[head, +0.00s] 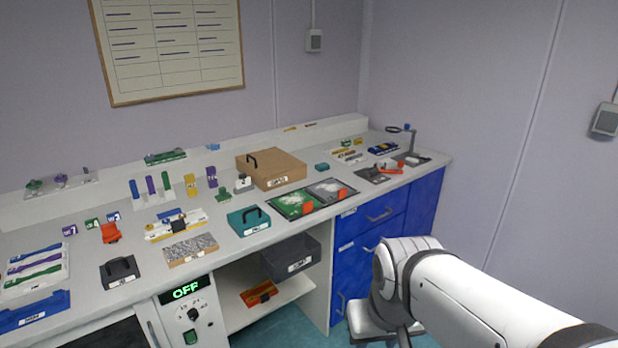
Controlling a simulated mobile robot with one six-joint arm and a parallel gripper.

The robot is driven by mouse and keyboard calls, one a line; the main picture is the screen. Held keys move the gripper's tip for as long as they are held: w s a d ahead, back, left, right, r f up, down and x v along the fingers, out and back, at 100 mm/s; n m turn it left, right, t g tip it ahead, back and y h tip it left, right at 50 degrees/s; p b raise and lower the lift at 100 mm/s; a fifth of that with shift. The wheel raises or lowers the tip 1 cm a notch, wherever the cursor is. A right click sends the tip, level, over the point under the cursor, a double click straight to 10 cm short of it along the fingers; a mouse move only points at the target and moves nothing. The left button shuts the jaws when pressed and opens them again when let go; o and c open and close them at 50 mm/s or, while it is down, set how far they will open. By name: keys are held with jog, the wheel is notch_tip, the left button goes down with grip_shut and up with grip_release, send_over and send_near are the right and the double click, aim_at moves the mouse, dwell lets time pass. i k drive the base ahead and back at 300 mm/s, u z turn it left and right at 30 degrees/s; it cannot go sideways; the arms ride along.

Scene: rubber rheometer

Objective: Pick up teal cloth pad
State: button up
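A small teal block-like pad (322,167) lies flat on the white bench top, right of the cardboard box and behind the green and grey trays. It looks like the cloth pad, but it is too small to make out its texture. My white arm comes in from the lower right, in front of the blue drawers and well short of the pad. My gripper does not show; the arm's end is hidden or out of the frame.
A cardboard box (271,170) stands left of the pad. Green and grey trays (331,190) with red-orange parts lie in front of it. Metal tools and small parts crowd the right bench end. A dark grey bin (291,258) sits under the bench top, beside blue drawers (366,246).

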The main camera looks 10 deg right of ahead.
aim_at(323, 166)
jog(key=u, duration=0.3)
jog(key=k, duration=0.3)
jog(key=z, duration=1.1)
jog(key=i, duration=2.35)
jog(key=u, duration=1)
jog(key=i, duration=0.65)
jog(key=u, duration=0.1)
